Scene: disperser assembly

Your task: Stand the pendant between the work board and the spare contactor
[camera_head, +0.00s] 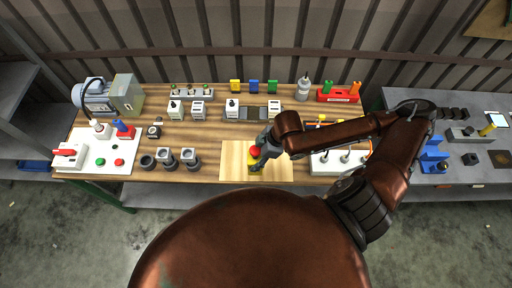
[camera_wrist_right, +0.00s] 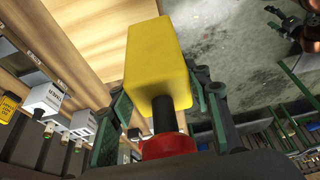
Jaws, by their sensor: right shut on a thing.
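The pendant (camera_head: 256,169), a yellow box with a black neck and a red top, is held in my right gripper (camera_head: 262,155) over the pale work board (camera_head: 281,174). In the right wrist view my right gripper's green fingers close around the pendant (camera_wrist_right: 158,62) near its neck, with the red part toward the palm. I cannot tell whether its far end touches the board. Several white contactor-like blocks stand behind, two at the left of the rail, one of them here (camera_head: 197,109); I cannot tell which is the spare contactor. My left gripper is out of view.
A grey rail (camera_head: 245,114) carries more blocks. Dark round parts (camera_head: 167,164) stand left of the board and a white base with levers (camera_head: 325,163) stands right. A motor (camera_head: 97,99) is at far left. Bare table lies between the rail and board.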

